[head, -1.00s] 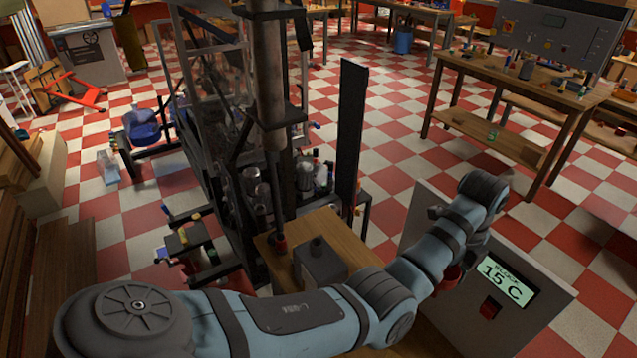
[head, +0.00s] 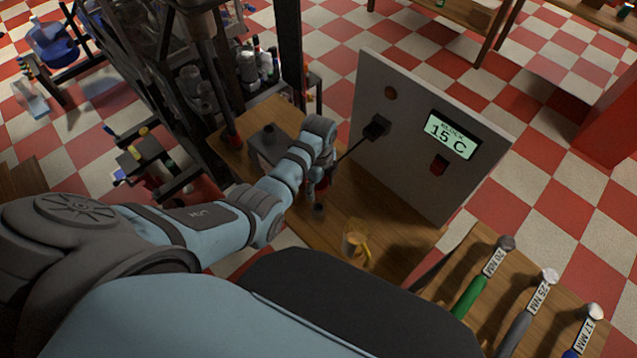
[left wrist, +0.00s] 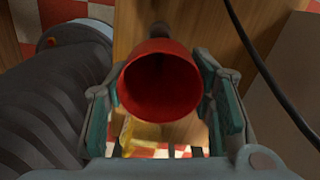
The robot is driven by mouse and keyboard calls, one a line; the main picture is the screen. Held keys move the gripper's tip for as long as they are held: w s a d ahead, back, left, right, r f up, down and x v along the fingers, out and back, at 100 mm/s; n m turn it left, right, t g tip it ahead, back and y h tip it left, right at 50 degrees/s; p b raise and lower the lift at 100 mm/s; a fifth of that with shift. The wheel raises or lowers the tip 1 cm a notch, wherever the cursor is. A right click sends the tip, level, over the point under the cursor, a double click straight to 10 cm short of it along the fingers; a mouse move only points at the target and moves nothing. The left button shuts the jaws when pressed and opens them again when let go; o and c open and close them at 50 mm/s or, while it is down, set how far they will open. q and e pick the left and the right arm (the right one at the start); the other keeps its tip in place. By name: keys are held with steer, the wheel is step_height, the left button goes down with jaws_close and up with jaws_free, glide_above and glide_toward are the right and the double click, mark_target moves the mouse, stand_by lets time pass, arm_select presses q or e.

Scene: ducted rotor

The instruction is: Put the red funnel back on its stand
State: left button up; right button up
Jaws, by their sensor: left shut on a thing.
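The red funnel (left wrist: 160,85) is between the fingers of my left gripper (left wrist: 165,112), which is shut on it. Its wide round mouth faces the wrist camera. In the head view the left gripper (head: 318,185) is over the wooden bench, and only a bit of red shows there, mostly hidden by the wrist. A small dark stub (head: 319,208) shows just below the gripper; I cannot tell whether it is part of the funnel or of a stand. A grey block with a dark round top (head: 268,145) stands left of the gripper. My right gripper is not in view.
A grey panel reading 15 C (head: 452,133) stands upright right of the gripper, with a dark cable running from it. A clear yellowish cup (head: 355,240) stands on the bench (head: 300,232). Labelled tools (head: 490,270) lie at lower right. A dark machine frame stands behind left.

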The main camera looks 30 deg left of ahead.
mark_target(319, 199)
arm_select(q)
steer(key=shift+r, duration=0.15)
step_height(319, 199, down, 5)
steer(key=b, duration=0.3)
steer(key=shift+r, duration=0.2)
steer(key=shift+r+p, duration=0.1)
steer(key=shift+p, duration=0.3)
steer(key=shift+f, duration=0.2)
steer(key=shift+f+b, duration=2.65)
steer(key=shift+f, duration=0.2)
